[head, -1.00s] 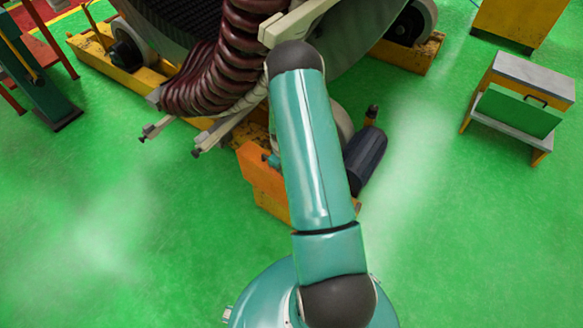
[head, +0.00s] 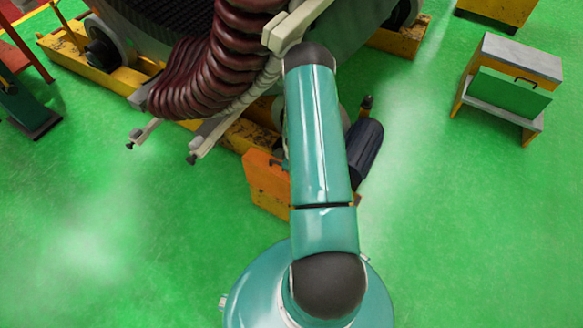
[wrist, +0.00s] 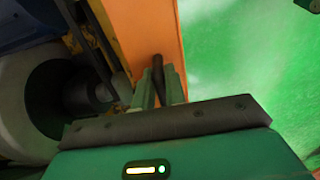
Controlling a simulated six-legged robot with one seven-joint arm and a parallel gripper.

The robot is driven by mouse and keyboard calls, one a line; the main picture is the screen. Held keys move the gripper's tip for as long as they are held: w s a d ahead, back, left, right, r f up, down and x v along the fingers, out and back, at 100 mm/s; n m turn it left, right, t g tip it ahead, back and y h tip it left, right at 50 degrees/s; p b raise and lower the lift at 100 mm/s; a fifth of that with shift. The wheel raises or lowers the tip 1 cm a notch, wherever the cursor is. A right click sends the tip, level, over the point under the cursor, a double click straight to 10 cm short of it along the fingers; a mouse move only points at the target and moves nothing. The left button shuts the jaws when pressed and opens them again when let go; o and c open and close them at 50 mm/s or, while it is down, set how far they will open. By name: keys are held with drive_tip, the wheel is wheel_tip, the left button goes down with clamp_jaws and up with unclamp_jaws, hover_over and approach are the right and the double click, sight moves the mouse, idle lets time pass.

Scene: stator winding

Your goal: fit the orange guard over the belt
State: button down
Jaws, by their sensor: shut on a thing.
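The orange guard (head: 265,180) stands at the near edge of the machine, left of my arm in the head view. It shows as an orange panel (wrist: 150,30) in the wrist view. My gripper (wrist: 159,88) is shut on the guard's dark handle (wrist: 157,72), which sits between its fingers. A dark ribbed band (wrist: 92,38), which looks like the belt, runs just left of the panel in the wrist view. My arm hides the gripper and most of the belt area in the head view. I cannot tell whether the guard touches its seat.
A dark motor (head: 364,150) lies right of my arm. A pale wheel or pulley (wrist: 28,105) is at the left in the wrist view. The large stator with dark red coils (head: 215,65) fills the back. A bench (head: 515,75) stands right; green floor is open on both sides.

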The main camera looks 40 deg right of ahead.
drive_tip(key=shift+w+f, duration=0.1)
drive_tip(key=shift+s+d, duration=0.15)
drive_tip(key=shift+s, duration=0.3)
drive_tip(key=shift+w+d+f, duration=0.1)
drive_tip(key=shift+w+f, duration=0.25)
drive_tip(key=shift+f, duration=0.05)
drive_tip(key=shift+s+d+f, duration=0.25)
drive_tip(key=shift+d+f, duration=0.05)
drive_tip(key=shift+f, duration=0.25)
drive_tip(key=shift+w+d+f, duration=0.1)
drive_tip(key=shift+w+f, duration=0.1)
drive_tip(key=shift+f, duration=0.25)
drive_tip(key=w+d+f, duration=0.2)
drive_tip(key=d, duration=0.5)
drive_tip(key=w+d+f, duration=0.2)
drive_tip(key=d, duration=0.5)
drive_tip(key=shift+f, duration=1.4)
idle(0.5)
